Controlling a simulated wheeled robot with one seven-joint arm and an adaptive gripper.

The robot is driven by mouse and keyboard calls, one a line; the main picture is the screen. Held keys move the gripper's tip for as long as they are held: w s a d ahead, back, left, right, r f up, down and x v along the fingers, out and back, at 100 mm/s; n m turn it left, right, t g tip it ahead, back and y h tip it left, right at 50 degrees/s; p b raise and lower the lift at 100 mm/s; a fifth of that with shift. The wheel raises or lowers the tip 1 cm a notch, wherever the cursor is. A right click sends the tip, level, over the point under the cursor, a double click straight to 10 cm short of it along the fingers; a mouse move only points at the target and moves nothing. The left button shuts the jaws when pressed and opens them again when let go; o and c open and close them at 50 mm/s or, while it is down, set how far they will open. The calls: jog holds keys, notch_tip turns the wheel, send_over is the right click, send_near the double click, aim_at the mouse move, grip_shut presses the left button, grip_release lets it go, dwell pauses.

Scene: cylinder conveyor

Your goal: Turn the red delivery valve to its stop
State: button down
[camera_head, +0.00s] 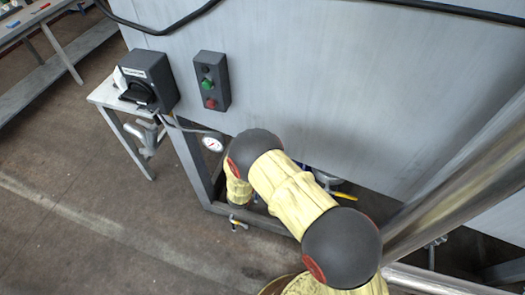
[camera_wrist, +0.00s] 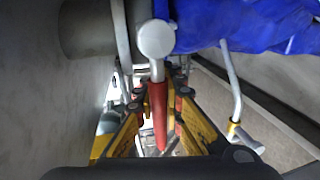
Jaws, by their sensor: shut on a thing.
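The red delivery valve handle (camera_wrist: 158,112) shows in the wrist view as a red lever on a round silver-grey hub (camera_wrist: 156,39). My gripper (camera_wrist: 158,96) has its yellow and black fingers on either side of the red lever and is shut on it. The lever runs lengthwise between the fingers, below the hub in the picture. In the head view my cream arm hides the gripper and the red handle.
A gauge (camera_head: 212,144) sits beside my arm. Floor is open at left.

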jog(key=shift+r, duration=0.1)
dwell(0.4)
jog(key=c, duration=2)
grip_release()
jog(key=v, duration=1.2)
